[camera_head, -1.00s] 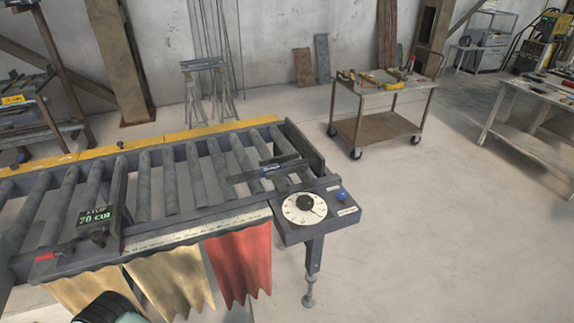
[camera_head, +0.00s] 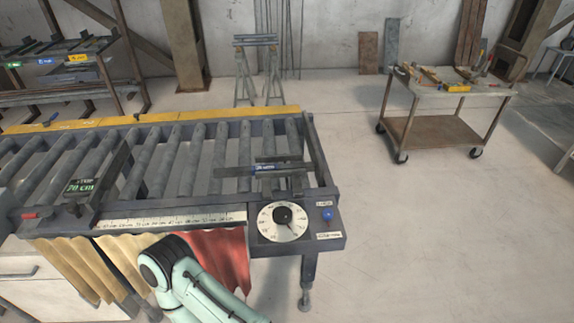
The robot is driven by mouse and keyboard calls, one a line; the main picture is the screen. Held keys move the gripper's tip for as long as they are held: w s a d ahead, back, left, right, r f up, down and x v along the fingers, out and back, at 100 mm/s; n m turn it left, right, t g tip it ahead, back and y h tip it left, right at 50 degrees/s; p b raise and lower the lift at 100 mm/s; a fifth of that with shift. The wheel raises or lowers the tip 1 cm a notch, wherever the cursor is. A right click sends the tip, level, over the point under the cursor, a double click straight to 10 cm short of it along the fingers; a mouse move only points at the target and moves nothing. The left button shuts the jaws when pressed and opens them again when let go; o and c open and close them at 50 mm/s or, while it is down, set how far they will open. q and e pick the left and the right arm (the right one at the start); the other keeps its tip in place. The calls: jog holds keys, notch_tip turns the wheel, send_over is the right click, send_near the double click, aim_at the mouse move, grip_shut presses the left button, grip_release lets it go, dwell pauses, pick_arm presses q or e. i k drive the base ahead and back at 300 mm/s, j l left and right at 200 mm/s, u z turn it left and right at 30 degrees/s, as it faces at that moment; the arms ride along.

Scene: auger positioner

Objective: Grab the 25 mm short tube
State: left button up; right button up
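Dark, thin bars (camera_head: 238,171) lie across the rollers near the right end of the roller table (camera_head: 326,190). One carries a small blue label, too small to read, so I cannot tell whether it is the 25 mm short tube. A rack (camera_head: 22,78) at the far left holds dark stock, with green, blue and yellow labels that I cannot read. A mint and black link of my arm shows at the bottom, in front of the table. Neither gripper is in view.
The table carries a dial (camera_head: 283,222), a blue knob (camera_head: 327,214) and a stop with a green "70 cm" display (camera_head: 80,186). Cloth strips (camera_head: 218,256) hang from its front. A tool cart (camera_head: 440,130) stands at the back right. The floor on the right is clear.

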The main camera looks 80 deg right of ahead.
aim_at(310, 166)
jog(key=k+l, duration=0.7)
jog(key=k, duration=0.1)
